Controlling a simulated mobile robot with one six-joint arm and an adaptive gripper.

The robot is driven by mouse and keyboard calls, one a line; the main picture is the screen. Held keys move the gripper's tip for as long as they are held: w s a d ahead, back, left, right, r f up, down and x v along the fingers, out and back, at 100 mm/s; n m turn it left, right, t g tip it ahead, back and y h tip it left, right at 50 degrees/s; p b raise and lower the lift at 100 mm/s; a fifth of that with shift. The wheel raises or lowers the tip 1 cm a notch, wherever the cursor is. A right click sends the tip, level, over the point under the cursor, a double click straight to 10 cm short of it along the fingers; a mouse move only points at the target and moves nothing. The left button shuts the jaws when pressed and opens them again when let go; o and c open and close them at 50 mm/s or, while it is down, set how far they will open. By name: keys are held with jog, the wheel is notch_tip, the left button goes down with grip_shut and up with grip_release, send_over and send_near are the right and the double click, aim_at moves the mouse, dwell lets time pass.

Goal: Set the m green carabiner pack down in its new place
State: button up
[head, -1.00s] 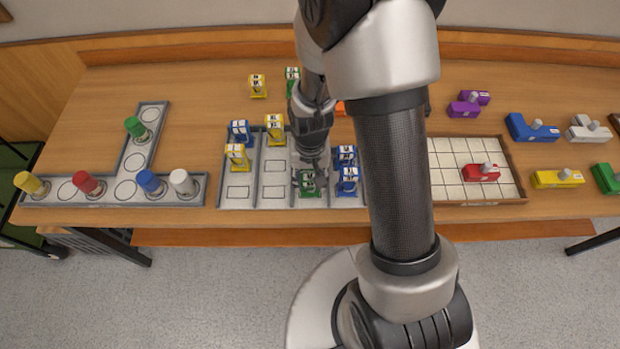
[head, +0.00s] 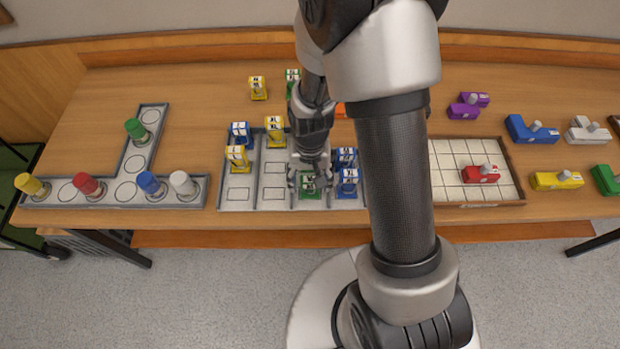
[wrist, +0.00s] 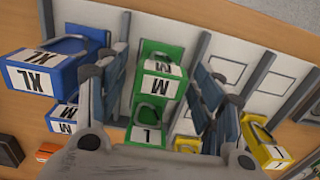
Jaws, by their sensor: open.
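The m green carabiner pack (head: 311,188) stands in the front space of the third column of the grey tray (head: 238,198). In the wrist view the pack (wrist: 163,68) shows its green frame and a white M label, upside down. My gripper (head: 309,178) is low over this pack. Its fingers are spread, one on each side of the pack, with visible gaps in the wrist view (wrist: 163,82). The pack looks upright; the head view hides part of it behind the fingers.
Blue packs (head: 347,178) stand close on the right, in the tray's end column. Yellow packs (head: 237,157) and a blue pack (head: 240,132) are left. A green L pack (wrist: 147,136) is farther back. The second column's front space (head: 272,194) is empty.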

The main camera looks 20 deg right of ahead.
jog(key=s+r+n+t+p, duration=0.1)
jog(key=s+r+p, duration=0.1)
jog(key=r, duration=1.1)
jog(key=s+r+n+t+p, duration=0.1)
jog(key=s+r+p, duration=0.1)
jog(key=r, duration=1)
jog(key=s+r+n+t, duration=0.1)
jog(key=s+r+t, duration=0.1)
jog(key=s+r, duration=0.6)
jog(key=s, duration=0.3)
jog(key=shift+r+n+t, duration=0.3)
jog(key=shift+r, duration=0.05)
